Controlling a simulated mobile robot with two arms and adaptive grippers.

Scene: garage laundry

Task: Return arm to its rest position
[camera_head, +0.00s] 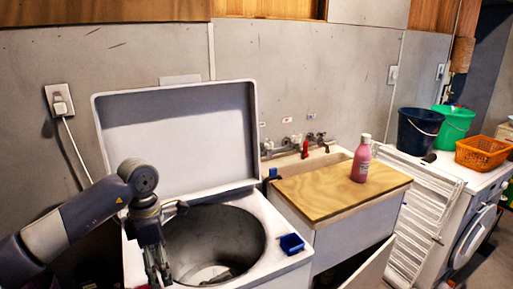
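My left arm comes in from the left. Its gripper (158,270) points down at the left front rim of the open washer tub, with its fingertips near the bottom of the view. The fingers are small and dark, and I cannot tell whether they are open or shut. I see nothing clearly held in them. The top-loading washer (262,207) has its lid (180,135) raised against the wall. My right gripper is not in view.
A blue tray (291,243) sits on the washer's right front corner. A pink bottle (361,160) stands on a wooden board (322,190) over the sink. Buckets, blue (417,132) and green (452,128), and an orange basket (482,152) stand at right. Wall taps (295,143) are behind.

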